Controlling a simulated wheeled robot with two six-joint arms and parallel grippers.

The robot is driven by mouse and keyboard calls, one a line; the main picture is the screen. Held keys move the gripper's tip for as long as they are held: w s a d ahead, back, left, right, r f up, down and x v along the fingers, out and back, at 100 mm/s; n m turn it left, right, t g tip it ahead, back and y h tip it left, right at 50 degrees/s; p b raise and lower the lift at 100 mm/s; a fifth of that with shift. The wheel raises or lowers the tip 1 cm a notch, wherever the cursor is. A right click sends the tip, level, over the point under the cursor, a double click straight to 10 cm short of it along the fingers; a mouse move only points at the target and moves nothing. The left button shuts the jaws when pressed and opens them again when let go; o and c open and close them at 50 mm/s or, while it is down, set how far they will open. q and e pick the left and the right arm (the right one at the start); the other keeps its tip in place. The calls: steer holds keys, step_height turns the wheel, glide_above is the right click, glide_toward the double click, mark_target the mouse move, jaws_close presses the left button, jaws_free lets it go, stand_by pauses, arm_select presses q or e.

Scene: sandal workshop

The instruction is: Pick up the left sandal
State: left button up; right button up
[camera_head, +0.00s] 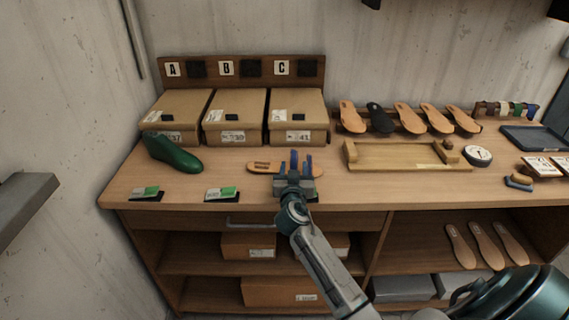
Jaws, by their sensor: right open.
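A tan sandal (259,167) with dark slots lies flat on the bench, in front of the boxes marked B and C. I take it for the left sandal, but no mark shows which foot it is for. My right gripper (301,160) is open, and its two blue fingers are over the middle of the sandal, hiding part of it. I cannot tell whether the fingers touch it. My left gripper is not in view.
A green shoe last (174,155) stands to the left. Three cardboard boxes (235,108) stand behind. Green-and-white cards (222,194) lie along the front edge. A wooden jig (400,156) and a round gauge (477,156) are to the right, before a row of soles (408,117).

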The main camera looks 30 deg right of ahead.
steer(key=shift+w+d+f, duration=0.15)
steer(key=shift+w+d, duration=0.15)
steer(key=shift+w, duration=0.15)
jaws_close()
steer(key=shift+r, duration=0.2)
